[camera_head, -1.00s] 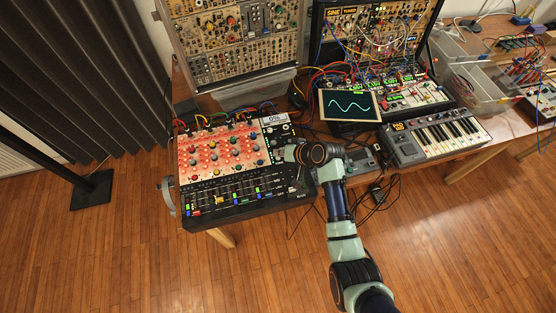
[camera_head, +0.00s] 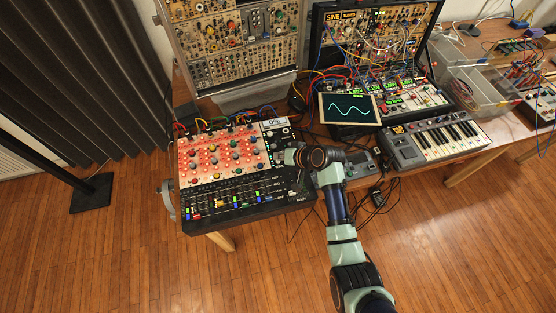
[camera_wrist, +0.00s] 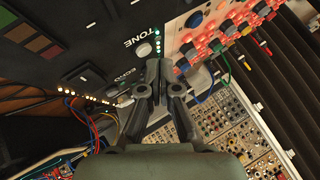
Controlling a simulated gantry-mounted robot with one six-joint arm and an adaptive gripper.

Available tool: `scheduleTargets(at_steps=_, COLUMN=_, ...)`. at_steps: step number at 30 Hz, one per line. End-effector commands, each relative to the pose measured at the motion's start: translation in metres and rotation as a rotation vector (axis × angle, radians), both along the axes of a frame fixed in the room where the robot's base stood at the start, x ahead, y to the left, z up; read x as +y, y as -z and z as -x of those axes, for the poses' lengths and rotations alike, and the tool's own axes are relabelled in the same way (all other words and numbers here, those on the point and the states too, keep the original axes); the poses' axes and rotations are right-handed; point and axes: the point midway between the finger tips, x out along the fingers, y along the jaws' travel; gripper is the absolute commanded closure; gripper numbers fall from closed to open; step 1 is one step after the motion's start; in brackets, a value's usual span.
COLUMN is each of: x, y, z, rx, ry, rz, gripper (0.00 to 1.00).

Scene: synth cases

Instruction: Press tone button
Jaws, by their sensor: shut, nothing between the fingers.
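The tone button (camera_wrist: 143,50) is a small pale round button beside the printed word TONE on a dark panel in the wrist view. My gripper (camera_wrist: 155,66) is shut and empty. In this view its fingertips appear just below and to the right of the button; I cannot tell whether they touch the panel. The panel belongs to the console (camera_head: 245,205) at the left of the head view. There my wrist is over the console's right edge and hides the fingertips and the tone button.
An ECHO label (camera_wrist: 125,78) is below TONE in the wrist view, and a column of lit indicators (camera_wrist: 158,42) is beside the fingers. Coloured knobs (camera_wrist: 194,19) are close by on the right. A keyboard (camera_head: 435,137) and a wave display (camera_head: 350,108) stand right of my arm.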

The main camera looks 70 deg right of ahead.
Motion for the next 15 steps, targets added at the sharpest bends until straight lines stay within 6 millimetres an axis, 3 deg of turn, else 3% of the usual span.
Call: scheduleTargets(at_steps=15, x=0.0000, y=0.0094, z=0.0001, rx=0.000, ry=0.001, rz=-0.001, gripper=1.00)
